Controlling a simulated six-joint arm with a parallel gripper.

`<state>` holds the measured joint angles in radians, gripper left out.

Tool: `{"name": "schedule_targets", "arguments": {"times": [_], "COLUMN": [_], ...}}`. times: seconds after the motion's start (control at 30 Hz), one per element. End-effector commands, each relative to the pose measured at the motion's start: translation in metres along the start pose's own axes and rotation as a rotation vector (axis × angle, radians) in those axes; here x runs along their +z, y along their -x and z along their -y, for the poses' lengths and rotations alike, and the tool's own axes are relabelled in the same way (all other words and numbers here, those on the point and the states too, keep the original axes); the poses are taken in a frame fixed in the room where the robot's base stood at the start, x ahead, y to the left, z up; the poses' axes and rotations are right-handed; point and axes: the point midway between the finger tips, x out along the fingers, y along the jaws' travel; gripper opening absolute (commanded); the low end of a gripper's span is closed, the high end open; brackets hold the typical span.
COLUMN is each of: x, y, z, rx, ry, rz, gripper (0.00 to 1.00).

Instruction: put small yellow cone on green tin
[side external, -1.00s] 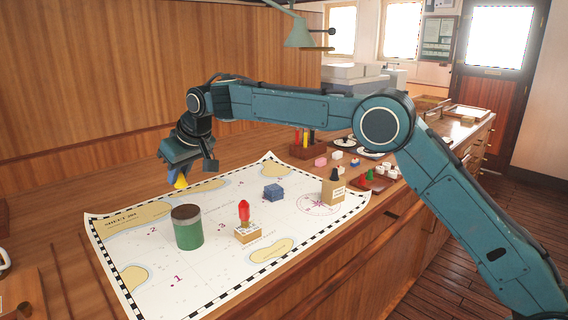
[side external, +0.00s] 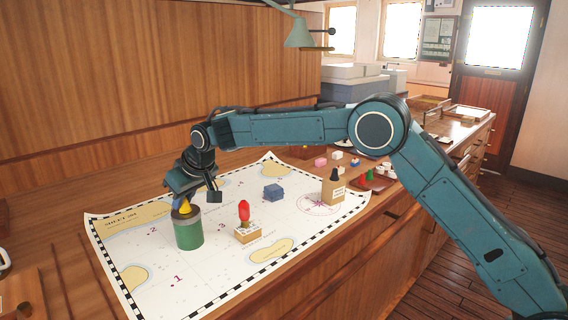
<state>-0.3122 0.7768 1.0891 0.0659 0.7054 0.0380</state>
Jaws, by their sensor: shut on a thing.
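The small yellow cone (side external: 184,206) is held in my gripper (side external: 187,199), which is shut on it. The cone is at the top of the green tin (side external: 189,234), overlapping its dark lid in the picture. I cannot tell for sure whether the cone's base touches the lid. The tin stands upright on the left part of the chart. The gripper jaws partly hide the cone's upper part.
A red piece (side external: 244,211) stands on a small box (side external: 247,234) right of the tin. A blue block (side external: 273,192) and a tan box (side external: 333,191) with a dark top are farther right on the chart (side external: 215,275). The chart's front is mostly clear.

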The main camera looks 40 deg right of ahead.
Motion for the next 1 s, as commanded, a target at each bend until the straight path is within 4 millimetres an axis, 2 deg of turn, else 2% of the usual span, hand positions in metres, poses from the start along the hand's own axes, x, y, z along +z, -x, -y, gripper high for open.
{"name": "schedule_targets", "arguments": {"times": [0.3, 0.33, 0.43, 0.8, 1.0], "x": [0.001, 0.001, 0.001, 0.000, -0.001], "y": [-0.002, -0.002, -0.002, 0.000, 0.010], "z": [0.000, 0.000, 0.000, 0.000, 0.000], "rx": [0.000, 0.000, 0.000, 0.000, 0.000], "ry": [0.000, 0.000, 0.000, 0.000, 0.000], "rz": [0.000, 0.000, -0.001, -0.001, -0.003], "gripper": [0.00, 0.21, 0.40, 0.40, 0.40]}}
